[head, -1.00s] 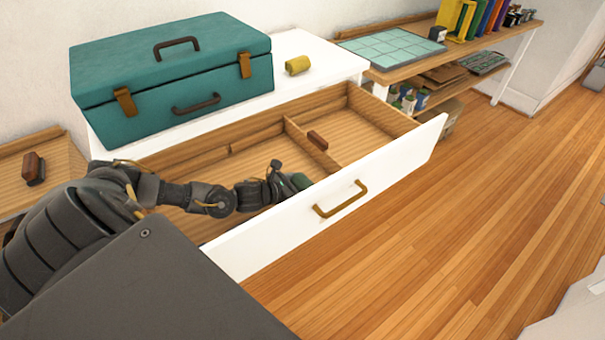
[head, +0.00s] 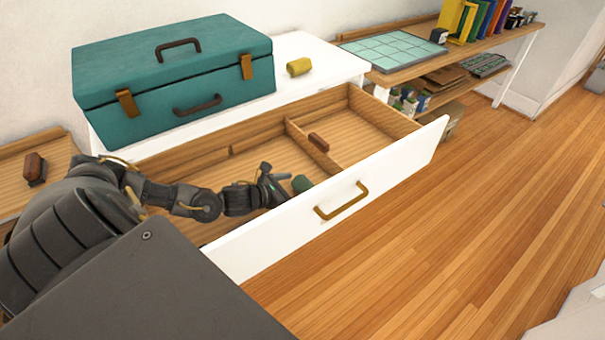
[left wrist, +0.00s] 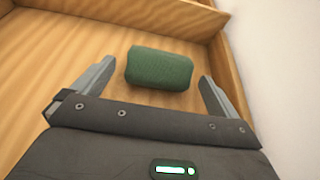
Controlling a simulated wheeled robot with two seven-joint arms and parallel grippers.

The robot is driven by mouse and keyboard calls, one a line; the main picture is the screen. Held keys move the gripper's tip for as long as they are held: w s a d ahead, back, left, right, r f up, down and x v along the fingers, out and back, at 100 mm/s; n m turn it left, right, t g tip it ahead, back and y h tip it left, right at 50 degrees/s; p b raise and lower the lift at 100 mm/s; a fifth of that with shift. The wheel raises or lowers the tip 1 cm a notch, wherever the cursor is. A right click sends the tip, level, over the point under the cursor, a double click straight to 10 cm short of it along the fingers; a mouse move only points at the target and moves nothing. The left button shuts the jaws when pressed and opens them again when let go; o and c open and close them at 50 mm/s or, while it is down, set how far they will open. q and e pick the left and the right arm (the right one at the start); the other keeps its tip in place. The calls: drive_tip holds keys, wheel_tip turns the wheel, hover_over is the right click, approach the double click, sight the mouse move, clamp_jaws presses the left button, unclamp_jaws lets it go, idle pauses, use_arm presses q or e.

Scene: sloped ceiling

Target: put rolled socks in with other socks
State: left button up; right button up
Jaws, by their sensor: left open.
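A dark green roll (head: 302,184), which looks like rolled socks, lies on the floor of the open drawer (head: 220,179), close to its white front panel. It also shows in the left wrist view (left wrist: 158,68), ahead of and between the fingers, touching neither. My left gripper (head: 279,186) is inside the drawer, open and empty, just left of the green roll. A yellow roll (head: 299,67), similar in shape, lies on the white dresser top, right of the teal case. My right gripper is not in view.
A wooden divider (head: 313,147) splits the drawer; a small red-brown block-like item (head: 318,142) lies beside it. A teal case (head: 175,75) covers much of the dresser top. A shelf (head: 480,48) with books stands at right. A brush-like item (head: 35,168) is at left.

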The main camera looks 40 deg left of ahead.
use_arm(q)
drive_tip(key=v, duration=0.7)
drive_tip(key=shift+s, duration=0.3)
drive_tip(key=shift+s+a+r, duration=0.15)
drive_tip(key=shift+s+r, duration=0.15)
